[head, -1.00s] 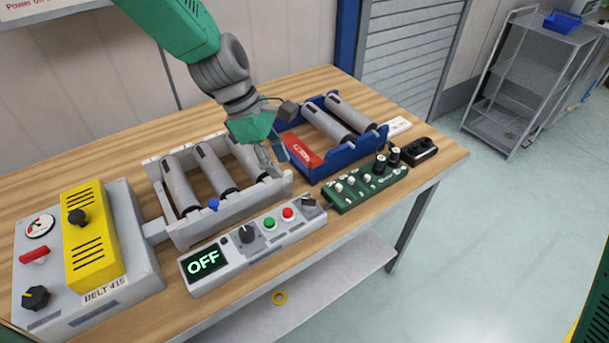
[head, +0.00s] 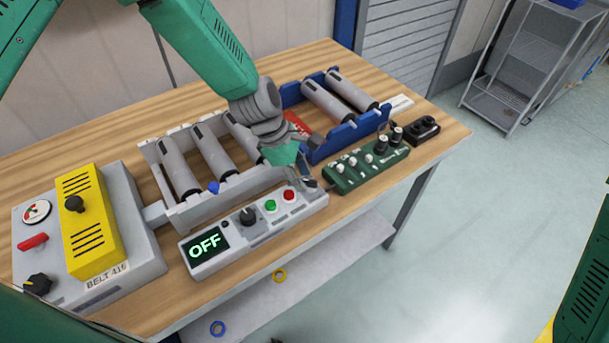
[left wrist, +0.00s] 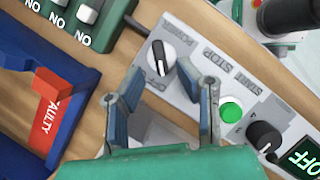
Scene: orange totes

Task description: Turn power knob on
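The grey control console (head: 265,238) lies along the table's front edge, its display reading OFF. Its power knob (left wrist: 160,58), black with a white pointer, shows in the left wrist view beside the printed words POWER and OFF. In the head view my left gripper (head: 306,176) is over the console's right end and partly hides that knob. In the left wrist view my left gripper (left wrist: 163,92) has its two fingers apart with nothing between them. The knob sits just beyond the fingertips, not clasped. My right gripper is not in view.
The console also carries a green button (head: 270,205), a red button (head: 289,195) and another knob (head: 248,216). A green switch panel (head: 365,170) is close on the right. A yellow-covered box (head: 88,222) is left.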

